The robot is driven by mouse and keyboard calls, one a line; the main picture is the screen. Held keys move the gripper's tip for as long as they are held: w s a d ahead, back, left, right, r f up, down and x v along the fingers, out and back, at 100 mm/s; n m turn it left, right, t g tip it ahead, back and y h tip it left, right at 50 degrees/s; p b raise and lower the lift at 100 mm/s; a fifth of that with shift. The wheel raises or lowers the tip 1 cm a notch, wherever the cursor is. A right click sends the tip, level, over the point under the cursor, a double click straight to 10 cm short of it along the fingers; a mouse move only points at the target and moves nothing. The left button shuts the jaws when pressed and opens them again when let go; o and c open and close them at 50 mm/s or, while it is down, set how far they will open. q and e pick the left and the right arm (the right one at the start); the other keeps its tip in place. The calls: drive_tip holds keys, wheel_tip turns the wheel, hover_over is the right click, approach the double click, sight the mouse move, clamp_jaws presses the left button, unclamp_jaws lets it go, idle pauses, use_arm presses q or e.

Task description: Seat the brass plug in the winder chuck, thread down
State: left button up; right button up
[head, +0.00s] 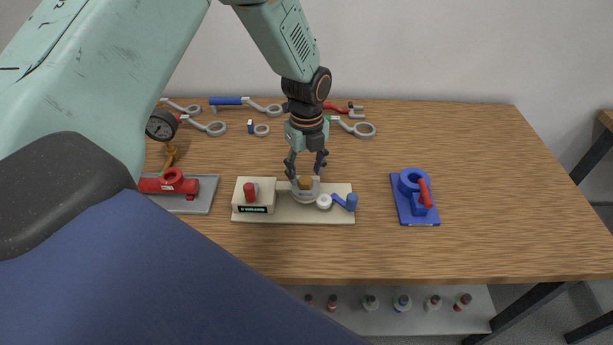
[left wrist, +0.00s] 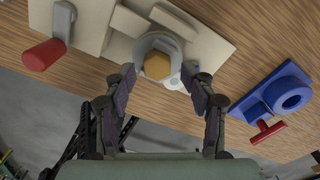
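The brass plug (left wrist: 157,66) shows its hexagonal head in the left wrist view, within the grey ring of the winder chuck (left wrist: 167,42). In the head view the plug (head: 305,182) is a small orange-brown shape in the cup-like chuck (head: 306,196) on the beige winder base (head: 283,214). Its thread is hidden. My left gripper (head: 306,168) points down just above the chuck. In the left wrist view its fingers (left wrist: 158,76) are spread on either side of the plug, with gaps between. My right gripper is not in view.
A red-handled control box (head: 254,195) and a blue crank (head: 345,202) flank the chuck. A blue fixture with a red lever (head: 415,196) stands to the right, a red valve (head: 168,184) to the left. Wrenches (head: 245,104) lie behind. The table's right side is clear.

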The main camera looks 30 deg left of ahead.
sight(306, 179)
use_arm(q)
wheel_tip(306, 179, up, 9)
drive_tip(key=shift+r, duration=0.2)
drive_tip(key=shift+s, duration=0.25)
drive_tip(key=shift+w, duration=0.2)
idle(0.4)
